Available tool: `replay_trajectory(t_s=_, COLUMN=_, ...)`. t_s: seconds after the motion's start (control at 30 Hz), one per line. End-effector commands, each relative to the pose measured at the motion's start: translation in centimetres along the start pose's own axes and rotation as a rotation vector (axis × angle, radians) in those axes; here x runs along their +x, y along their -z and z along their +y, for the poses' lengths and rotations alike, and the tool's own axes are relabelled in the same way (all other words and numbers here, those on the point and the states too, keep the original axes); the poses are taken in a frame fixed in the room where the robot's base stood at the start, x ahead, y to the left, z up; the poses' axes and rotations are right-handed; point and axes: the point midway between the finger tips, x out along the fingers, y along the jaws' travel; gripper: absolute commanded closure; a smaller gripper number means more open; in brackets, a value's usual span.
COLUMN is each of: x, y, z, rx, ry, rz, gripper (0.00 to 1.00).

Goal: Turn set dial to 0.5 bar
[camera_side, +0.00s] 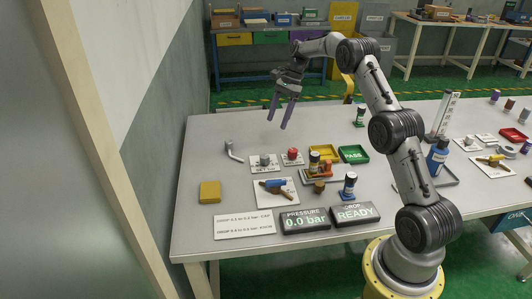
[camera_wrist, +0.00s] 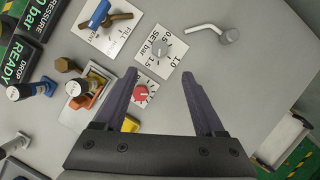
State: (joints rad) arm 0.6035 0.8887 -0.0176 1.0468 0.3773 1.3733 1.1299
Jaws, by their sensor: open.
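The set dial is a grey knob (camera_wrist: 160,48) on a white plate marked "SET bar" with 0.5, 1.0 and 1.5 around it (camera_wrist: 172,62). In the side view the knob (camera_side: 264,159) stands on its plate near the table's left part. Where its pointer sits is too small to tell. My gripper (camera_side: 277,122) is open and empty, above the table behind the dial. In the wrist view my fingers (camera_wrist: 160,77) point towards the dial plate, with nothing between them. The pressure display (camera_side: 304,220) reads 0.0 bar.
A red knob (camera_side: 292,155) is beside the set dial. A bent grey piece (camera_side: 233,152) lies on its other side. A blue-handled valve (camera_side: 274,184) is in front. A READY display (camera_side: 354,213), a yellow block (camera_side: 210,192) and a green PASS tray (camera_side: 353,154) stand around. The back-left tabletop is clear.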

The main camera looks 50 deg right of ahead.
Motion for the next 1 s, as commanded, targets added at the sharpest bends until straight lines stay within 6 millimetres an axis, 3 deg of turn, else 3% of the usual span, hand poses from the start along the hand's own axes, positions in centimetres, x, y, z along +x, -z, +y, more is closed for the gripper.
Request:
replay_trajectory(t_s=0.6, x=10.9, y=-0.2, z=0.2, rx=-0.002, ry=-0.006, rz=-0.002, gripper=0.29)
replay_trajectory(t_s=0.8, x=12.8, y=-0.2, z=0.1, rx=-0.003, ry=-0.004, rz=0.000, gripper=0.29)
replay_trajectory(t_s=1.0, x=13.3, y=-0.2, z=0.1, rx=-0.003, ry=-0.003, rz=0.000, gripper=0.29)
